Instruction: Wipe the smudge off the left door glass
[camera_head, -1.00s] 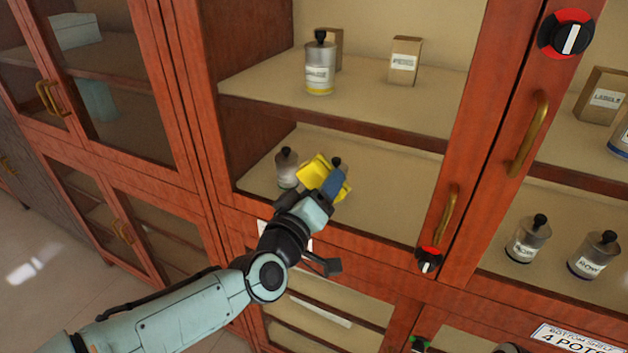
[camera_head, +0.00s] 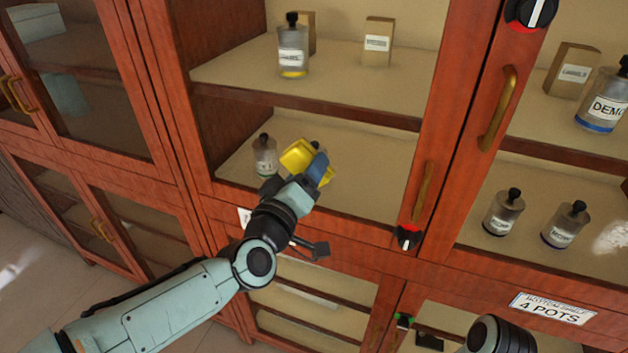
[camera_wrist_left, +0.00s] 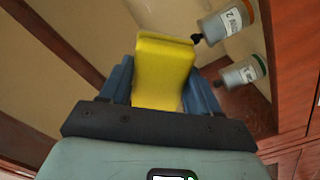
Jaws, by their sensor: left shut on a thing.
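My left gripper (camera_head: 313,168) is shut on a yellow cloth or sponge (camera_head: 297,154), in front of the lower shelf of the middle cabinet. In the left wrist view the yellow piece (camera_wrist_left: 163,70) sits between the two blue fingers of the gripper (camera_wrist_left: 160,90). The left door glass (camera_head: 370,180) is in a red-brown frame, with a brass handle (camera_head: 422,192) at its right side. I cannot make out a smudge on it; the gripper hides part. A pale hazy patch (camera_head: 612,238) shows at the far right, over the right door; smudge or reflection, I cannot tell.
Behind the glass stand a bottle (camera_head: 265,157) beside the cloth, a taller bottle (camera_head: 293,48) and a box (camera_head: 378,42). The right door has a brass handle (camera_head: 497,108). A red-and-black knob (camera_head: 407,238) sits on the left door's frame. A dark part of my arm shows at lower right.

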